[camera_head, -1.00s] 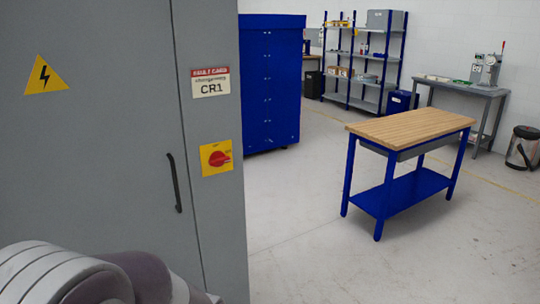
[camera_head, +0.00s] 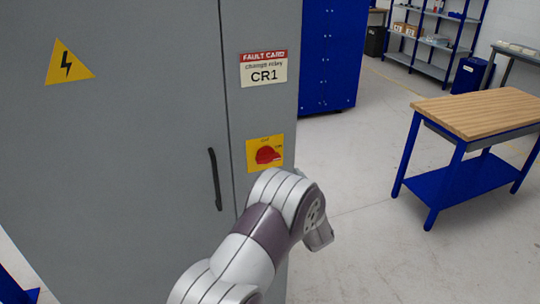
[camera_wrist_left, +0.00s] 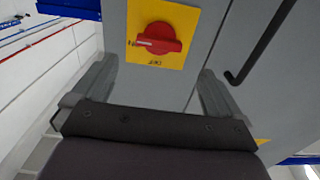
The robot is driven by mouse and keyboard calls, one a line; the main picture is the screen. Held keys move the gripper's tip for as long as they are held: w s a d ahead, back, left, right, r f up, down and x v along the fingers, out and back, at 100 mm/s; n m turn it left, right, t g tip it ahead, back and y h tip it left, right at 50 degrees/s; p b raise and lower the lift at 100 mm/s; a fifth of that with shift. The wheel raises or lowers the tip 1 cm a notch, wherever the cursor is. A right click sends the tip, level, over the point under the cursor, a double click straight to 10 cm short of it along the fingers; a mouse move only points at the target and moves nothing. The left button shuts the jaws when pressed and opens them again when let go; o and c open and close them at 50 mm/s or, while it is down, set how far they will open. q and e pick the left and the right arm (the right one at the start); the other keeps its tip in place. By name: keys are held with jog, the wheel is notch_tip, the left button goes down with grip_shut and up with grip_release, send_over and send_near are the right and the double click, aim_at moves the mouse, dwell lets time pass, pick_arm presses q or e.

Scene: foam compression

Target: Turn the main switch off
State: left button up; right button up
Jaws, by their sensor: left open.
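The main switch is a red rotary knob (camera_head: 268,155) on a yellow plate (camera_head: 251,146) on the grey cabinet's narrow right strip. In the left wrist view the knob (camera_wrist_left: 160,38) appears upside down, its white mark pointing left towards a small label, with another label on the plate below it. My left gripper (camera_wrist_left: 158,70) is open and empty, its fingers spread to either side below the knob in that view, apart from it. In the head view my left arm hides the gripper's fingers. My right gripper is not in view.
A black door handle (camera_head: 215,180) is left of the switch; it also shows in the wrist view (camera_wrist_left: 262,45). A fault card reading CR1 (camera_head: 263,69) is above the switch. A wood-topped workbench (camera_head: 480,107) stands right, with open floor between.

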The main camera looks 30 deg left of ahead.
aim_at(269, 160)
pick_arm(q)
jog(key=p+x, duration=0.2)
jog(key=x, duration=0.6)
jog(key=shift+w+a+r, duration=0.15)
jog(key=shift+a+r, duration=0.05)
jog(key=shift+a, duration=0.05)
jog(key=shift+w+a+f+p, duration=0.1)
jog(key=shift+w+a+p, duration=0.2)
jog(key=shift+w, duration=0.15)
jog(key=shift+s, duration=0.1)
jog(key=shift+c, duration=0.9)
jog(key=c, duration=0.8)
jog(key=shift+o, duration=0.2)
